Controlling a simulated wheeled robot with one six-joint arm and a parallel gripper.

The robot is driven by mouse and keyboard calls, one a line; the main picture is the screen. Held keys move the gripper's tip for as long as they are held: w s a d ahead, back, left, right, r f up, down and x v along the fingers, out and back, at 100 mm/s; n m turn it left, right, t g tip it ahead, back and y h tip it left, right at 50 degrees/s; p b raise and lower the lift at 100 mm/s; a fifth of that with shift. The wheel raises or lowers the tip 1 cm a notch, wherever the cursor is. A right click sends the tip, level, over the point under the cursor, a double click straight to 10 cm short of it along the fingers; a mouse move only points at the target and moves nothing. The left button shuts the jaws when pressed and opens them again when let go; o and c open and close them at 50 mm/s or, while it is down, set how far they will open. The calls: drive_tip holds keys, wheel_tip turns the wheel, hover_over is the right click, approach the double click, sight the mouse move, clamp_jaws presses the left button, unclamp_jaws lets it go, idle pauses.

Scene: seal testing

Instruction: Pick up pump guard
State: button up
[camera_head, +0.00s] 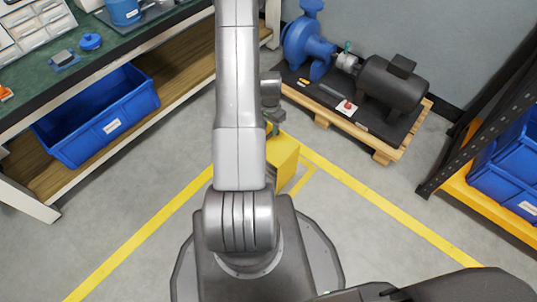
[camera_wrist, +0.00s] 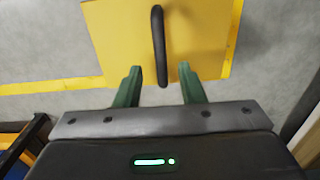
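The pump guard (camera_head: 284,160) is a yellow box-like cover standing on the floor, partly hidden behind my arm in the head view. In the wrist view the guard (camera_wrist: 120,45) fills the top middle, with a dark bar handle (camera_wrist: 158,45) on its top face. My gripper (camera_wrist: 160,82) has green fingers spread apart, one on each side of the handle's near end. The fingers look apart from the handle, with nothing between them but that end. In the head view my gripper (camera_head: 272,130) is small and partly hidden beside the guard.
A pump with motor (camera_head: 390,85) sits on a wooden pallet (camera_head: 385,155) behind and right of the guard. A workbench (camera_head: 120,50) with a blue bin (camera_head: 100,115) below stands left. A shelf rack (camera_head: 480,130) stands right. Yellow lines mark the open grey floor.

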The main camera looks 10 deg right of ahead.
sight(282, 151)
drive_tip(key=shift+a+f+b, duration=0.1)
drive_tip(key=shift+f+b, duration=1.1)
drive_tip(key=shift+f, duration=2)
drive_tip(key=shift+r, duration=0.1)
drive_tip(key=shift+c, duration=0.5)
clamp_jaws()
